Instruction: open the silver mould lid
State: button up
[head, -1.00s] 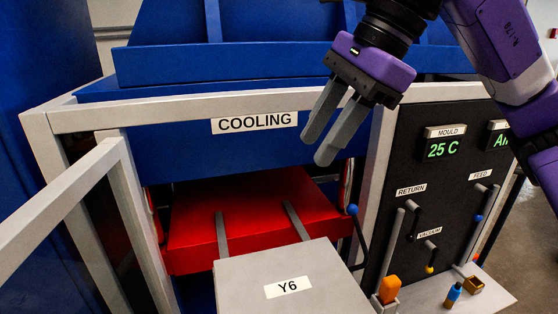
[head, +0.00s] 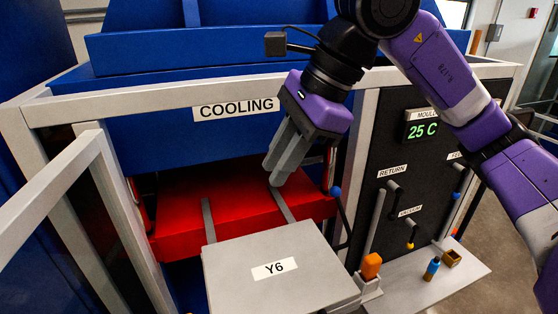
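A flat silver-grey slab labelled Y6 (head: 300,250) lies at the bottom centre of the head view, in front of the press opening; its lid seam and any hinge cannot be made out. My gripper (head: 273,177) points down, above and behind the slab, in front of the blue press. Its two grey fingers overlap in this view, so the gap between them is unclear. Nothing is seen between them. The fingertips appear over a red block (head: 180,215) with two grey bars; I cannot tell whether they touch it.
A grey frame labelled COOLING (head: 237,109) surrounds the opening, with an open grey gate frame (head: 50,190) at left. A black control panel (head: 415,165) with handles stands at right. Orange (head: 371,265), blue (head: 432,268) and brass (head: 452,257) items sit on a shelf.

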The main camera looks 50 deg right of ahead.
grip_shut()
dwell(1.1)
jog(key=o, duration=0.5)
grip_release()
jog(key=b+v, duration=0.1)
jog(key=v, duration=0.6)
jog(key=shift+r+b, duration=0.3)
jog(key=shift+r, duration=0.05)
jog(key=shift+s+d, duration=0.1)
jog(key=shift+s, duration=0.05)
